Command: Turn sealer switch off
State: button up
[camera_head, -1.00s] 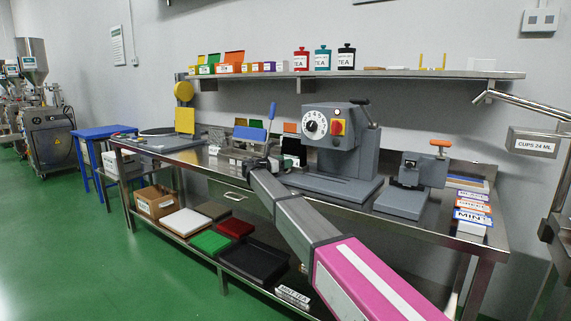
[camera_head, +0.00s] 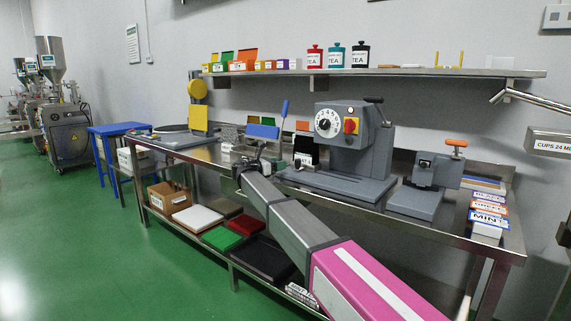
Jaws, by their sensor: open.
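The sealer (camera_head: 372,148) is a large grey machine standing on the steel bench, with a round black-and-white dial (camera_head: 327,124) on its front. My gripper (camera_head: 247,166) is at the end of my arm, near the bench's front edge, left of the sealer and well apart from the switch. It is open; its fingers are small and partly hidden by my wrist. I see nothing in it.
A device with a blue lever (camera_head: 284,110) stands just behind my gripper. A smaller grey machine with an orange handle (camera_head: 457,144) and labelled boxes (camera_head: 490,209) are right of the sealer. A shelf (camera_head: 420,72) with tea tins runs above. The green floor in front is clear.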

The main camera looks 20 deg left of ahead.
aim_at(350, 125)
jog(key=k+j, duration=0.8)
jog(key=j, duration=0.1)
